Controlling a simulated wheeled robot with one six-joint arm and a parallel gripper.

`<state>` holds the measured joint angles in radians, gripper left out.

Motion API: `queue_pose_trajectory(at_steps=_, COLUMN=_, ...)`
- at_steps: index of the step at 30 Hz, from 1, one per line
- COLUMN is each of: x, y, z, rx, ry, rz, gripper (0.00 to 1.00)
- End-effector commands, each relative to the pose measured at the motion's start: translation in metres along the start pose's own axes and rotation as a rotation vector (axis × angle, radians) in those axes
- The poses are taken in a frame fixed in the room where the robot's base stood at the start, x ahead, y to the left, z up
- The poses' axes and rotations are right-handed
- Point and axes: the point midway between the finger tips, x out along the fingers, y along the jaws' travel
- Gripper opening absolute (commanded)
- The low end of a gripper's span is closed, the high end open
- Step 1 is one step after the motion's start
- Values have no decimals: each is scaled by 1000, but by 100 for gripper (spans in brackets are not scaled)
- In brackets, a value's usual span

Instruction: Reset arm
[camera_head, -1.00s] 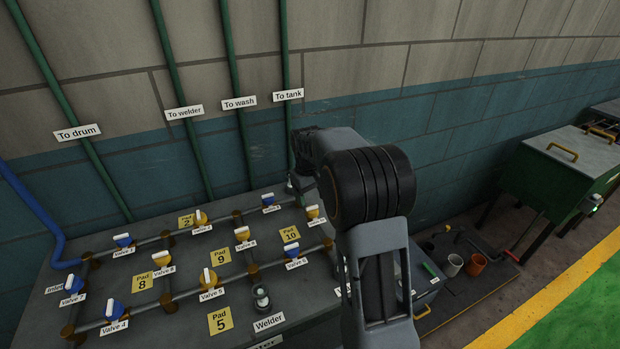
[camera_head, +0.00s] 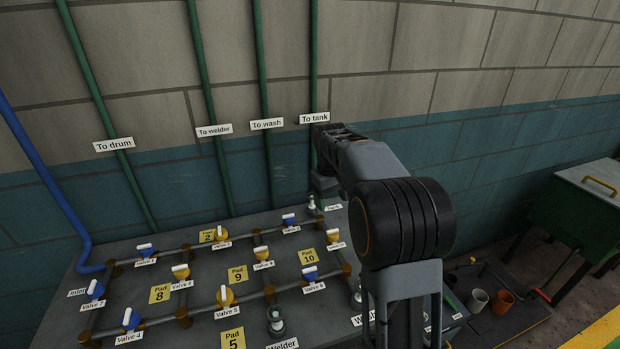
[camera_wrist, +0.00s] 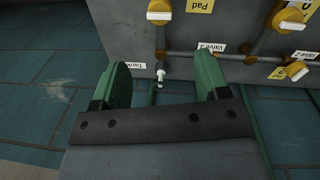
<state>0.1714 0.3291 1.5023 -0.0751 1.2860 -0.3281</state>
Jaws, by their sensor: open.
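My gripper (camera_wrist: 163,82) shows in the wrist view with its two green rounded fingers apart and nothing clamped between them. A small pale fitting (camera_wrist: 160,72) beside a "Tank" label shows in the gap between the fingers, beyond them; I cannot tell the distance. In the head view my arm (camera_head: 385,165) reaches over the right part of the valve bench toward the wall. Its far end is near the Tank fitting (camera_head: 312,206), below the "To tank" sign (camera_head: 314,118). My fingers are not clearly seen there.
The bench carries pipes with several blue and yellow valves, such as Valve 5 (camera_head: 225,297), and number pads. A Welder fitting (camera_head: 276,321) stands at its front. Green pipes run up the wall behind. At right are two cups (camera_head: 478,300) and a green cabinet (camera_head: 585,205).

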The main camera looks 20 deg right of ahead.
Motion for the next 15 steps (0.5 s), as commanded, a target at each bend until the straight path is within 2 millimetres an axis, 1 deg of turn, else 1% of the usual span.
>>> queue_pose_trajectory(at_steps=5, x=0, y=1, z=-3, rx=33, ry=17, rz=4, gripper=69)
queue_pose_trajectory(at_steps=8, x=25, y=-6, z=6, rx=91, ry=3, rz=-11, gripper=69)
queue_pose_trajectory(at_steps=11, x=32, y=-22, z=30, rx=145, ry=16, rz=-22, gripper=69)
queue_pose_trajectory(at_steps=14, x=32, y=-48, z=66, rx=190, ry=53, rz=-30, gripper=69)
queue_pose_trajectory(at_steps=15, x=30, y=-59, z=82, rx=205, ry=73, rz=-32, gripper=69)
